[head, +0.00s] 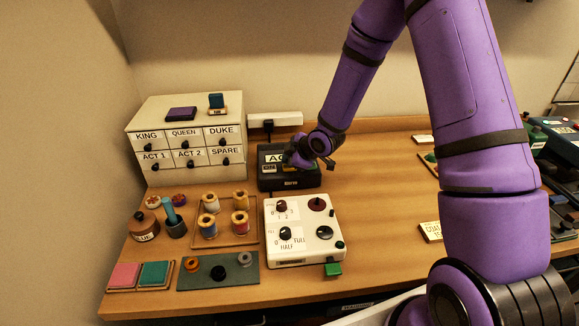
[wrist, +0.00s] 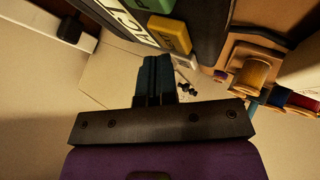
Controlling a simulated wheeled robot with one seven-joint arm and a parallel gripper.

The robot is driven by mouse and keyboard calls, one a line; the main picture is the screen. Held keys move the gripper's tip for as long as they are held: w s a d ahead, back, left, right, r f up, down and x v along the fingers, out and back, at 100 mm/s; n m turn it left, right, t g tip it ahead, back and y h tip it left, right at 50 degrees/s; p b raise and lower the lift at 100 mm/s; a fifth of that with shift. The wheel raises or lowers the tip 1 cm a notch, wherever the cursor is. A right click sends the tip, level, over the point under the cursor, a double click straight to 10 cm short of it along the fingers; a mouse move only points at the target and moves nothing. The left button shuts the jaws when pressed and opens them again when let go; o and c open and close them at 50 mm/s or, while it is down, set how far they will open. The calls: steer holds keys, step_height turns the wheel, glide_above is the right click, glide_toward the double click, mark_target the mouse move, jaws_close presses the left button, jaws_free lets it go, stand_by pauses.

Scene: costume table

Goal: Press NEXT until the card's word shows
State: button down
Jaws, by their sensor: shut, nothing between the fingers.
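A dark box device (head: 289,182) stands at the back of the table, right of the drawer cabinet. Its white display shows "AC" in the head view; the rest is hidden behind my gripper (head: 298,163). In the wrist view the display (wrist: 130,22) is cut off and seen at a slant. Beside it are a green key (wrist: 157,4) and a yellow key (wrist: 170,35), their lettering not clearly readable. My gripper (wrist: 155,62) is shut and empty, fingertips near the yellow key; I cannot tell whether they touch. A card (head: 431,231) lies right, its words unclear.
A drawer cabinet (head: 187,165) labelled KING, QUEEN, DUKE, ACT 1, ACT 2 and SPARE stands left. A white dial panel (head: 302,250), a spool tray (head: 252,238) and ink pads (head: 125,276) lie in front. A power strip (head: 276,119) is behind. Bare wood shows right of the panel.

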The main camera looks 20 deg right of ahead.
steer(key=shift+f, duration=0.45)
stand_by(0.6)
steer(key=shift+r, duration=0.9)
steer(key=shift+r, duration=2.5)
steer(key=shift+r, duration=0.1)
